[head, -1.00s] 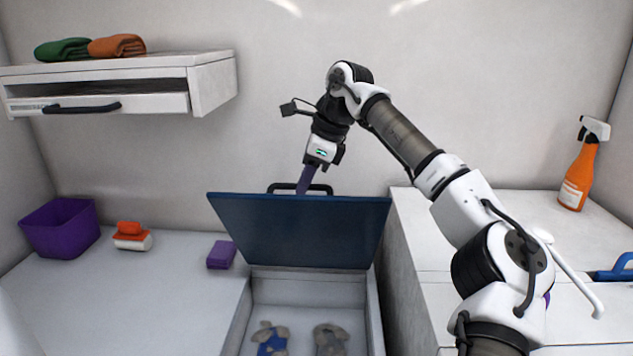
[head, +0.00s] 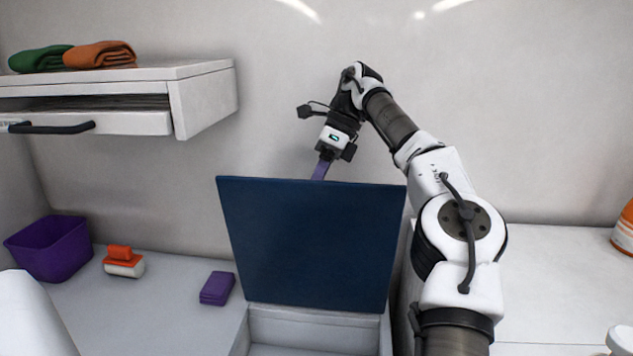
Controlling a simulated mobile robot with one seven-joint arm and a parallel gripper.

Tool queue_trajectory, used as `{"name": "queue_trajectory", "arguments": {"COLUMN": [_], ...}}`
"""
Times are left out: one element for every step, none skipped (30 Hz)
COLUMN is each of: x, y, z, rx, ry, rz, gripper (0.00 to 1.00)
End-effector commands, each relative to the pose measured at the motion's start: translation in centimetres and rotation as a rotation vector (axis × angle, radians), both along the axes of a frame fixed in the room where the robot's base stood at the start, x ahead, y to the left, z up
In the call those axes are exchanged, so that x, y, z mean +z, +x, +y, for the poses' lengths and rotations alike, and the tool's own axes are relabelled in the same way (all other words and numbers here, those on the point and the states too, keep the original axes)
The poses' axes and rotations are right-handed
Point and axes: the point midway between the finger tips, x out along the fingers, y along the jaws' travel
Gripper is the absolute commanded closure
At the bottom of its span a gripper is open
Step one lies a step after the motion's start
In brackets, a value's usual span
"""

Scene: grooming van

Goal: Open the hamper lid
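The hamper lid (head: 312,245) is a dark blue panel in the head view. It stands steeply raised at the back of the hamper (head: 315,328), whose white opening shows at the bottom edge. My gripper (head: 320,170) is at the lid's top edge, pointing down behind it. A purple finger part shows above the edge; the fingertips and the lid's handle are hidden behind the lid. I cannot see whether the fingers are shut on the handle.
Left of the hamper, a purple block (head: 217,289), an orange-and-white brush (head: 124,262) and a purple bin (head: 50,249) sit on the white counter. A shelf with a drawer (head: 90,123) and rolled towels (head: 98,55) hangs upper left. An orange bottle (head: 625,232) stands far right.

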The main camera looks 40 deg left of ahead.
Motion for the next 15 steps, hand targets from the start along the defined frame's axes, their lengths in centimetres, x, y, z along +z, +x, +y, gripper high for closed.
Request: {"name": "queue_trajectory", "arguments": {"x": [-0.6,-0.4,-0.3,-0.2,-0.2,0.0,0.0,0.1,0.2,0.3,0.3,0.4,0.4,0.5,0.5], "y": [0.3,0.3,0.4,0.4,0.5,0.6,0.6,0.6,0.6,0.7,0.7,0.7,0.7,0.7,0.7], "z": [0.1,0.1,0.2,0.2,0.2,0.1,0.1,0.1,0.1,0.1,0.1,0.1,0.1,0.1,0.1], "rx": [-0.004,-0.006,-0.006,-0.006,-0.007,-0.009,-0.01,-0.01,-0.01,-0.01,-0.011,-0.011,-0.01,-0.011,-0.011], "ry": [-0.008,-0.007,-0.006,-0.005,-0.005,-0.003,-0.002,-0.002,-0.001,-0.001,0.0,0.001,0.001,0.003,0.003], "rz": [0.003,0.005,0.007,0.008,0.009,0.011,0.011,0.01,0.011,0.011,0.01,0.011,0.011,0.01,0.01], "gripper": [1.0,1.0,1.0,1.0,1.0,1.0,1.0,1.0,1.0,1.0,1.0,1.0,1.0,1.0,1.0]}}
